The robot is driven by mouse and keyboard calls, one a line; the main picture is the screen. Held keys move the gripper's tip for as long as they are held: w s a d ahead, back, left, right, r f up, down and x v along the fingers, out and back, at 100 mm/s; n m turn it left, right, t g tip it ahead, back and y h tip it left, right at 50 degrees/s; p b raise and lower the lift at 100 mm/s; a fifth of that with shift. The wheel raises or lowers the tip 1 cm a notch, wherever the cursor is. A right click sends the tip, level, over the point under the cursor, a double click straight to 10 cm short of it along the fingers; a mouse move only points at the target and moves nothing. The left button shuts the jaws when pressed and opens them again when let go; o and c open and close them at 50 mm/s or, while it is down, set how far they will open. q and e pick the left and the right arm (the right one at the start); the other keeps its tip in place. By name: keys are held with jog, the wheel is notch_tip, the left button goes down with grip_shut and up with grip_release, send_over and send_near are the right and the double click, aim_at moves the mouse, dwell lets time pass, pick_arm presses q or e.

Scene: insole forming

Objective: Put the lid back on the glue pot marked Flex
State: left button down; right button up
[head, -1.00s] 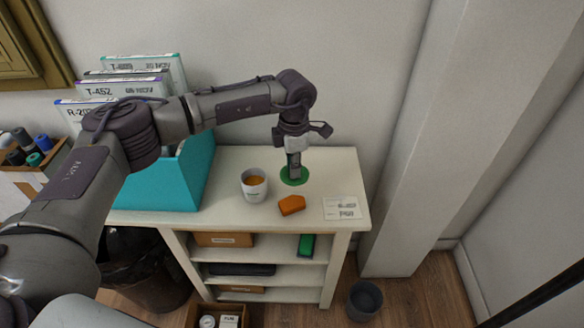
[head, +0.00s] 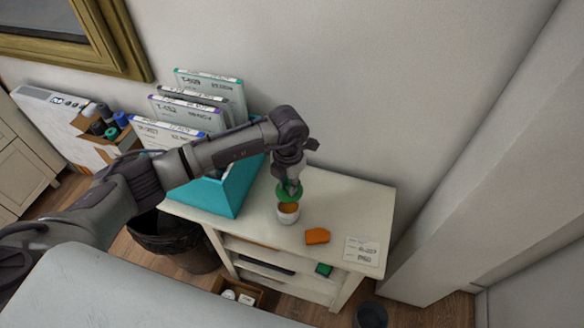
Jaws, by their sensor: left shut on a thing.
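The glue pot (head: 288,216) is a small white pot with orange contents. It stands upright on the white shelf unit's top, with its mouth partly uncovered. My left gripper (head: 290,188) is shut on the green round lid (head: 287,197) and holds it just above the pot, toward its back rim. I cannot tell whether the lid touches the rim. The mark on the pot is too small to read here. My right gripper is not in view.
An orange block (head: 317,236) and a printed card (head: 362,252) lie right of the pot. A teal file holder (head: 215,196) with upright folders stands to its left. The wall is close behind. The top's back right is clear.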

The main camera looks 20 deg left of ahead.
pick_arm(q)
jog(key=shift+a, duration=0.1)
jog(key=shift+s+f+b, duration=0.1)
jog(key=shift+f+b, duration=0.25)
jog(key=shift+f, duration=0.15)
jog(key=shift+a+f, duration=0.1)
jog(key=shift+f, duration=0.2)
notch_tip(320, 180, down, 4)
jog(key=b, duration=0.3)
jog(key=shift+r, duration=0.25)
jog(key=shift+f+b, duration=0.5)
jog(key=shift+f, duration=0.15)
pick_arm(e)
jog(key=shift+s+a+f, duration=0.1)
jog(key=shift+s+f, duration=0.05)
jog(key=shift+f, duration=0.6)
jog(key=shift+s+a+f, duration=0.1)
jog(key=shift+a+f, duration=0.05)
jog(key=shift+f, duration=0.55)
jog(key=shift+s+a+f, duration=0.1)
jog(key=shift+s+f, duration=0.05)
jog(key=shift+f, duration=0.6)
pick_arm(q)
jog(key=shift+r, duration=0.1)
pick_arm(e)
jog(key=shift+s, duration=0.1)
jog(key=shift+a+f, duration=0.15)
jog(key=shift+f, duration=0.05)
